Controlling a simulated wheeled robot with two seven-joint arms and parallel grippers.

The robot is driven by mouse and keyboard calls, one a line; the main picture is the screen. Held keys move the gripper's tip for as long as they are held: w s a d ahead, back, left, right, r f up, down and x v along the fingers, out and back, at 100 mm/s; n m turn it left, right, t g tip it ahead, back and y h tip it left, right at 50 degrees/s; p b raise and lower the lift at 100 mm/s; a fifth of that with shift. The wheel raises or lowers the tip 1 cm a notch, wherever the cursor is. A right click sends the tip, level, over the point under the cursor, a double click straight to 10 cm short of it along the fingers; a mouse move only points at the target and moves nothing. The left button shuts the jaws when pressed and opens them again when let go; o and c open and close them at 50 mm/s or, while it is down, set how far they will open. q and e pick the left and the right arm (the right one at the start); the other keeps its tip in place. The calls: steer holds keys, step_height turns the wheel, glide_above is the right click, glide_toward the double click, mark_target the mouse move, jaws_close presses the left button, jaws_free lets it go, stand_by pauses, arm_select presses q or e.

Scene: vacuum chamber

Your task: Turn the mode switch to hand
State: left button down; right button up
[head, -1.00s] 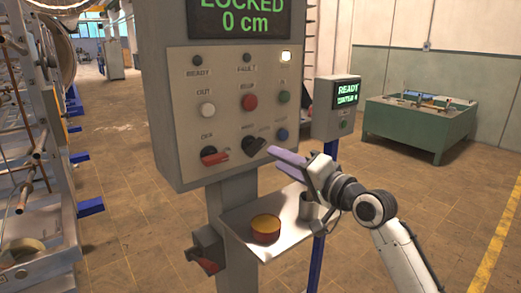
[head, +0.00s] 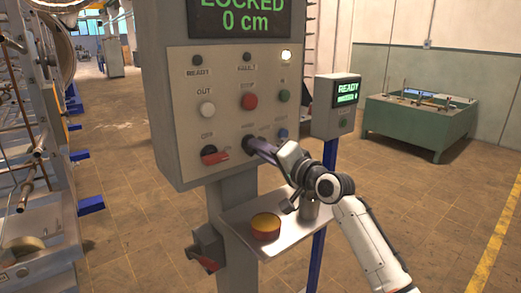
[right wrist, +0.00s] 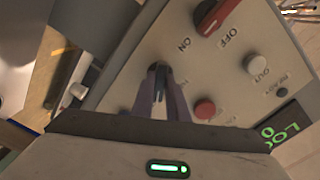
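The mode switch (head: 247,145) is a black knob low on the grey control panel (head: 224,80), right of a red-handled switch (head: 214,155). My right gripper (head: 254,145) reaches it from the right, with its purple fingers at the knob and partly hiding it. In the right wrist view the dark knob (right wrist: 158,80) lies between the two fingertips, with a pale mark on it. I cannot tell whether the fingers press on it. The small lettering around the knob is partly covered and hard to read. My left gripper is not in view.
Push buttons, including a red one (head: 249,101), sit above the knob. A shelf (head: 285,236) below holds a yellow-topped round container (head: 265,226) and a grey cup, close under my right arm. A smaller "READY" panel (head: 336,106) stands to the right.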

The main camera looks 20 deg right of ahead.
jaws_close()
steer(key=shift+n, duration=0.4)
steer(key=n, duration=1.1)
stand_by(0.4)
steer(key=o, duration=0.6)
jaws_free()
steer(key=shift+c, duration=0.2)
